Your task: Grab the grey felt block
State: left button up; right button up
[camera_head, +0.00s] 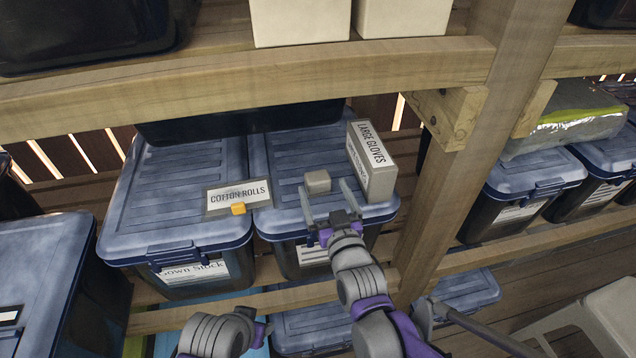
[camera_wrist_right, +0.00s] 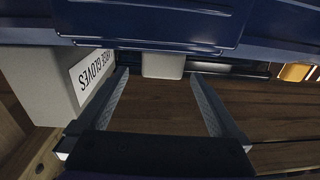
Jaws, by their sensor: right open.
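The grey felt block (camera_head: 317,181) is a small grey cube on the blue lid of the middle bin. It also shows in the right wrist view (camera_wrist_right: 163,66), at the top centre between my fingertips. My right gripper (camera_head: 324,188) is open, with its two fingers pointing at the block from the front. The fingers look level with the block's sides; I cannot tell whether they touch it. In the right wrist view my right gripper (camera_wrist_right: 159,76) is empty along the fingers. Of my left arm only links show at the bottom edge.
A box marked Large Gloves (camera_head: 371,162) stands right of the block, close to my right finger. A wooden beam (camera_head: 250,82) crosses above; a post (camera_head: 470,140) stands right.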

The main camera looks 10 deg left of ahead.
aim_at(320, 184)
jog(key=x, duration=0.4)
jog(key=shift+w+a, duration=0.15)
jog(key=shift+a, duration=0.1)
jog(key=shift+r, duration=0.1)
jog(key=c, duration=1.4)
